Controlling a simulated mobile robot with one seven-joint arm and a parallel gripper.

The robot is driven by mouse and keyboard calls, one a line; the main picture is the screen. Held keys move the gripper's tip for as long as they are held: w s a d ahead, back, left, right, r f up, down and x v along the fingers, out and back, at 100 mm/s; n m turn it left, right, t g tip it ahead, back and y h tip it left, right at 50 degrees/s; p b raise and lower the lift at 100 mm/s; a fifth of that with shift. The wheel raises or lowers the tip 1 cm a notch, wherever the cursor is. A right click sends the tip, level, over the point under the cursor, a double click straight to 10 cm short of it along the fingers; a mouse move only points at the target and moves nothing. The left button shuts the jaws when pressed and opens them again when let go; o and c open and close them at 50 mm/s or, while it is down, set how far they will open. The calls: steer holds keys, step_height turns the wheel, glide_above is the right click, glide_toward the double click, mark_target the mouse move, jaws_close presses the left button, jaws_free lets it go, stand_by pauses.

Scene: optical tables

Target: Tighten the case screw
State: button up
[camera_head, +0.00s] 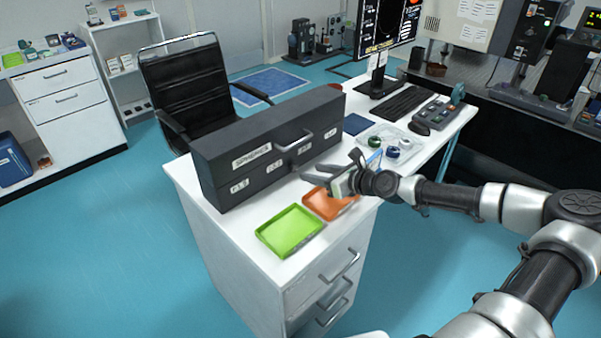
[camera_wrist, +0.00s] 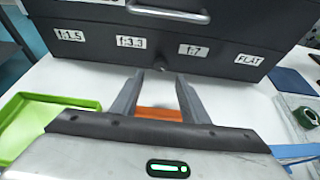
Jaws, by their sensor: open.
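The dark grey case (camera_head: 262,150) lies on the white desk. In the wrist view the case (camera_wrist: 95,60) shows its front with labels f:1.5, f:3.3, f:7 and FLAT. A small dark round screw head (camera_wrist: 163,68) seems to show low on that front, below and between the f:3.3 and f:7 labels; its details are too small to tell. My gripper (camera_wrist: 160,82) is open and empty, its two fingers pointing at the case front on either side of the screw. In the head view my gripper (camera_head: 336,170) is in front of the case's right part. Contact cannot be told.
An orange tray (camera_head: 318,205) lies partly under my gripper, with a green tray (camera_head: 290,232) to its left. A clear tray with green and blue rolls (camera_head: 392,151) lies to the right. A keyboard (camera_head: 400,103) and monitor stand farther back. A black chair (camera_head: 190,85) is behind the desk.

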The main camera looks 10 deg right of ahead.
mark_target(296, 169)
steer(key=x, duration=0.7)
steer(key=shift+w+a+b, duration=0.1)
steer(key=shift+b, duration=0.3)
jaws_close()
steer(key=shift+a+r+n+p, duration=0.15)
steer(key=shift+n+p, duration=0.15)
steer(key=shift+p, duration=0.2)
steer(key=shift+n+h+p, duration=0.3)
steer(key=shift+f+n+t+h, duration=0.2)
steer(key=shift+n+t+h, duration=0.45)
steer(key=shift+n, duration=0.35)
jaws_free()
